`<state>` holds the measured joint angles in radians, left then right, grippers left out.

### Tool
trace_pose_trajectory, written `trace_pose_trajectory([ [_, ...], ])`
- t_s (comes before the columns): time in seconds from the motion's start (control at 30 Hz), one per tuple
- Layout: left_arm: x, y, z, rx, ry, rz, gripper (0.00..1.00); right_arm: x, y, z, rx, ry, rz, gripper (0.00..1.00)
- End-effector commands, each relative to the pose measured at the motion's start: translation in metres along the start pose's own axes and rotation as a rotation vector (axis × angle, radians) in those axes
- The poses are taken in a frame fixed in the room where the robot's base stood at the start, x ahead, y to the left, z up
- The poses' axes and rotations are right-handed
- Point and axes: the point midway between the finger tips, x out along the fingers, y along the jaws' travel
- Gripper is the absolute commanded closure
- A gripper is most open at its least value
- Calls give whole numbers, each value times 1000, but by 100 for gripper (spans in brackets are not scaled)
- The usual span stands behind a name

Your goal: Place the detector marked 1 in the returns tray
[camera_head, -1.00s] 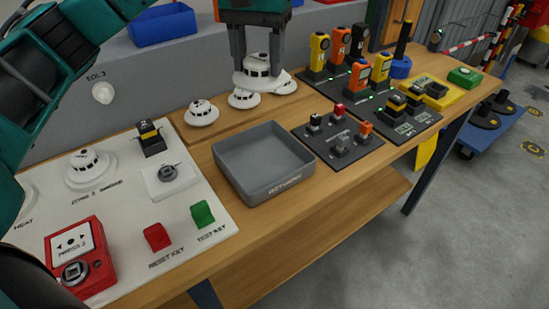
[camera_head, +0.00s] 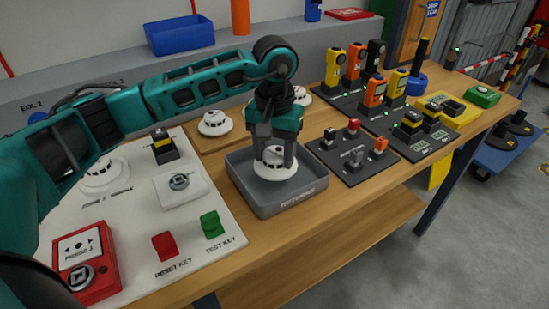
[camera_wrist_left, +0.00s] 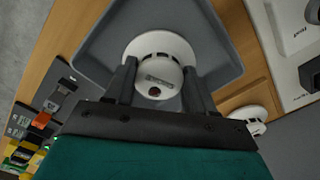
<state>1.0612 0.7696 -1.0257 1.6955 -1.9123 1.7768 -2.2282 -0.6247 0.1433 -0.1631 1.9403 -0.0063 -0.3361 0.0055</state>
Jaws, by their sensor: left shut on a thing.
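The grey returns tray (camera_head: 302,199) sits mid-table, and it also shows in the left wrist view (camera_wrist_left: 100,40). My left gripper (camera_head: 274,160) points down inside the tray's outline, its fingers shut on a white round detector (camera_head: 275,172). In the left wrist view, the detector (camera_wrist_left: 158,68) lies between the two fingers (camera_wrist_left: 160,92), with a small red spot on it. I cannot read its mark, nor tell whether its base touches the tray floor. Other white detectors stand behind the tray, one at the left (camera_head: 215,123) and one partly hidden by my arm (camera_head: 300,96). My right gripper is out of view.
A white panel (camera_head: 205,255) with a red call point (camera_head: 87,262) and red and green keys lies left of the tray. A dark key board (camera_head: 352,158) and gas-meter docks stand to the right. Bare wood shows in front of the tray.

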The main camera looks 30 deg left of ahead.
Motion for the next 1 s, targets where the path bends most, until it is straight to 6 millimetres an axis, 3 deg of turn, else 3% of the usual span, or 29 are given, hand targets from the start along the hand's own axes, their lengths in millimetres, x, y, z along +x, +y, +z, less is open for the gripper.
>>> trace_pose_trajectory([
  [0.13,20,0,0,0,-2,-1,78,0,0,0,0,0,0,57],
  [0.5,25,0,0,0,0,0,78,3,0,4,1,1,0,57],
  [0.53,25,0,0,0,0,0,44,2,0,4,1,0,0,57],
  [0.8,24,0,0,0,-1,0,20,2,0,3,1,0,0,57],
  [1.0,24,0,0,0,-1,0,20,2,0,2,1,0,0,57],
])
